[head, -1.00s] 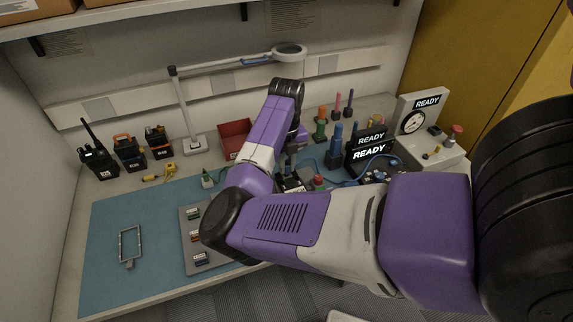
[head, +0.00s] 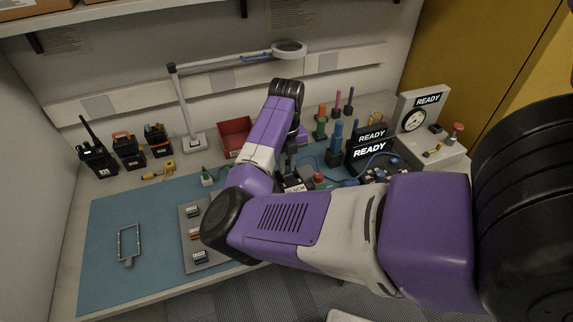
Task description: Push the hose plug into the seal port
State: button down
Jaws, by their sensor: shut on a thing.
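My gripper (head: 291,163) points down over the middle of the bench, largely hidden by my own arm. It is shut; the hose plug in it is too small and covered to make out. A thin blue hose (head: 333,180) curves over the bench to the right of my gripper. A dark radio with a white label (head: 293,184) sits just below my gripper. The seal port cannot be made out, and I cannot tell whether the plug touches it.
A red bin (head: 235,137) stands behind the blue mat (head: 105,218). Black READY displays (head: 369,151) and a white gauge box (head: 414,117) stand at the right. A lamp (head: 186,110) rises at the back. The mat's left is mostly clear around a grey frame (head: 129,243).

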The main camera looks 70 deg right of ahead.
aim_at(287, 164)
dwell(0.3)
jog(key=c, duration=0.8)
grip_release()
jog(key=shift+r, duration=0.15)
jog(key=shift+r+p, duration=1.9)
jog(key=shift+r, duration=0.45)
